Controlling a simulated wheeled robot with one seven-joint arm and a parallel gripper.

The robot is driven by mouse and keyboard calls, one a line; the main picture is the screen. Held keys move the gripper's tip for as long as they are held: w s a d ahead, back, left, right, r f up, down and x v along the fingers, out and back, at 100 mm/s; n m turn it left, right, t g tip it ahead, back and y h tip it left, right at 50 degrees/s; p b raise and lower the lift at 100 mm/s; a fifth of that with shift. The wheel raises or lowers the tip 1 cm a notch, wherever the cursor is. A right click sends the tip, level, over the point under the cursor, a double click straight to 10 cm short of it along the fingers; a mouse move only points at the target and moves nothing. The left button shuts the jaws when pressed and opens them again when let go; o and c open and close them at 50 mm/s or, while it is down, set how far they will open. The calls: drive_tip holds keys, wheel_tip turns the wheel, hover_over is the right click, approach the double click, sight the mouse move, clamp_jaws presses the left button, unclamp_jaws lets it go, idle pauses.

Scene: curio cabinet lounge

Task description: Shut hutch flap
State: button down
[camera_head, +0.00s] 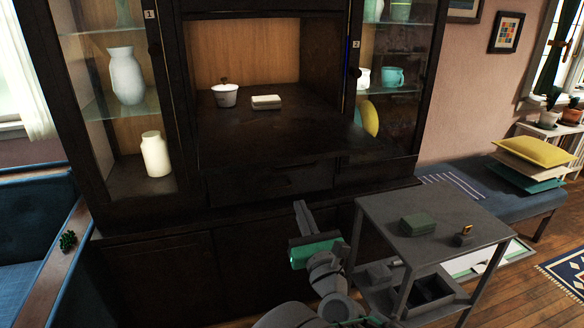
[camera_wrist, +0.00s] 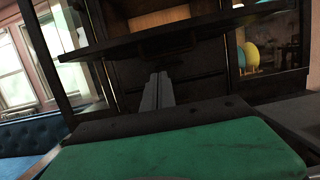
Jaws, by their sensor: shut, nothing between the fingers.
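The hutch flap (camera_head: 285,150) is a dark wooden panel in the middle of the tall cabinet. It is folded down and lies about level, sticking out in front of the open niche. In the wrist view the flap (camera_wrist: 125,45) shows nearly edge-on across the upper part, with a dark handle shape beneath it. My gripper (camera_head: 299,207) is shut and empty, in front of the cabinet and below the flap in the picture. In the wrist view my gripper's fingers (camera_wrist: 159,80) point toward the cabinet, under the flap's edge. I see no contact with the flap.
A white lidded pot (camera_head: 224,97) and a pale box (camera_head: 266,102) stand in the niche, behind the flap. Glass doors flank it. A blue sofa (camera_head: 25,210) is at left.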

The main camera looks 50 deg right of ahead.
drive_tip(key=w+d+r+p, duration=0.3)
drive_tip(key=w+r, duration=0.2)
drive_tip(key=w, duration=0.1)
drive_tip(key=shift+w+d+r+p, duration=0.15)
drive_tip(key=shift+d+r+p, duration=0.2)
drive_tip(key=shift+r, duration=0.05)
